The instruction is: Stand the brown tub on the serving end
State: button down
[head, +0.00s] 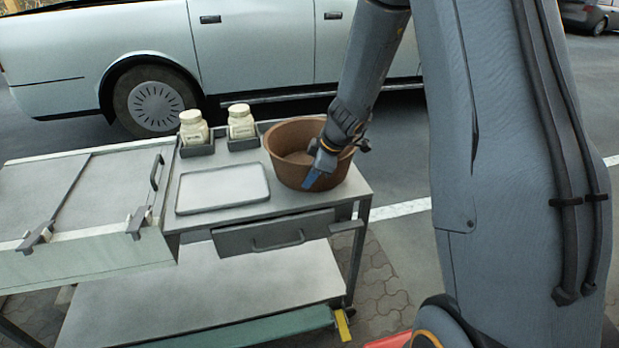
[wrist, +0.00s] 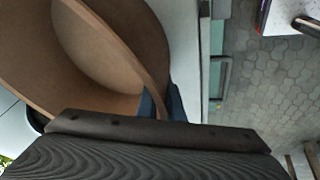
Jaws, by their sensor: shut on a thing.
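The brown tub (head: 289,157) is a round, open, empty bowl at the right end of the cart top, right of the white tray. It looks upright and close to or on the surface; I cannot tell whether its base touches. My gripper (head: 316,172) is shut on the tub's near right wall, with one blue finger outside it. In the wrist view the tub (wrist: 85,45) fills the upper left, and my gripper (wrist: 160,104) pinches its wall. The serving end is not labelled in either view.
A white tray (head: 222,187) lies left of the tub. Two jars (head: 194,128) (head: 241,121) stand in dark holders behind. A closed lidded box (head: 85,205) takes the cart's left. A drawer (head: 275,232) juts out in front. A car (head: 250,50) is parked behind.

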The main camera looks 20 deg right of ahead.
jog(key=shift+f, duration=0.1)
jog(key=c, duration=1.9)
grip_release()
jog(key=shift+r, duration=0.2)
jog(key=b+v, duration=0.2)
jog(key=v, duration=0.9)
jog(key=s+a+f+m+g+h, duration=0.1)
jog(key=s+f+m, duration=0.1)
jog(key=s+m, duration=0.5)
jog(key=s+a+f+m+g+h, duration=0.1)
jog(key=s+m, duration=0.6)
jog(key=s, duration=0.8)
jog(key=shift+s+f+g+h, duration=0.3)
jog(key=shift+f+g+h, duration=0.25)
jog(key=shift+g, duration=0.25)
jog(key=shift+a+r, duration=0.1)
jog(key=shift+a, duration=0.05)
